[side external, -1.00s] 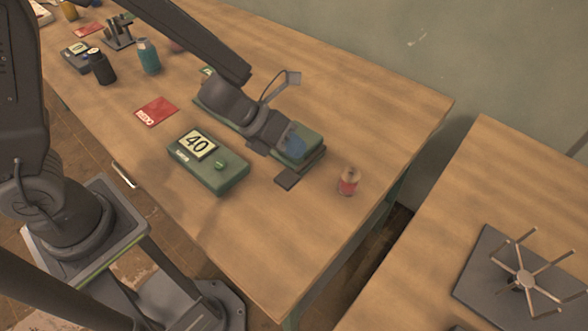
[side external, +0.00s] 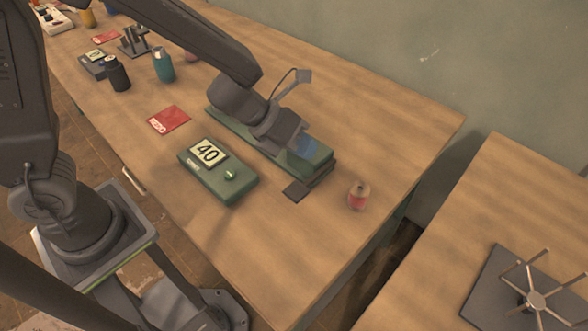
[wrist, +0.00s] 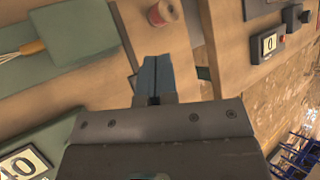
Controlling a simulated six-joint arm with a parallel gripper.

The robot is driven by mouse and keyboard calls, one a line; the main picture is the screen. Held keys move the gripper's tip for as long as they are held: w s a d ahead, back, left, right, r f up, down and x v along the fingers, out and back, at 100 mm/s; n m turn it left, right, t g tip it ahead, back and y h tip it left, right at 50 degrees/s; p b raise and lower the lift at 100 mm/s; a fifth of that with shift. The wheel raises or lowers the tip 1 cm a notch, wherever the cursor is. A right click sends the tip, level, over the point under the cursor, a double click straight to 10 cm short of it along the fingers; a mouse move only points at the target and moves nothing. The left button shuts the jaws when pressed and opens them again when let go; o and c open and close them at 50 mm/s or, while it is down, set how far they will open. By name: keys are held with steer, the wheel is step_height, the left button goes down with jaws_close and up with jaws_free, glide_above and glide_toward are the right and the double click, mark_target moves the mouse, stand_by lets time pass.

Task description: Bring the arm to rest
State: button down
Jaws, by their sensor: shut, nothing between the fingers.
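My gripper (side external: 304,148) is over the long green box (side external: 325,163) on the wooden bench in the side view, and its wrist and fingers hide part of the box. I cannot tell the exact height between them. In the wrist view, my gripper's blue fingers (wrist: 154,78) are together with nothing between them. My arm reaches in from the upper left, bent downward at the wrist.
A green unit showing 40 (side external: 225,180), a red card (side external: 169,120) and a red spool (side external: 359,197) are close by. Bottles (side external: 117,74) stand further left. A spoked wheel (side external: 536,299) is on the right bench (side external: 450,230). The bench front is clear.

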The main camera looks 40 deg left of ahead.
steer(key=s+a+r+n+t+y, duration=0.15)
steer(key=a+r+n+y, duration=0.25)
steer(key=a+r+n, duration=0.45)
steer(key=s+a+r+n+t+y, duration=0.1)
steer(key=a+r+n+t+y, duration=0.3)
steer(key=n, duration=0.7)
steer(key=s+a+r+n+g+h, duration=0.1)
steer(key=s+n+g, duration=0.5)
steer(key=s+n, duration=0.8)
steer(key=shift+s+a+r+n, duration=0.2)
steer(key=shift+s+a+n, duration=0.15)
steer(key=shift+n, duration=0.8)
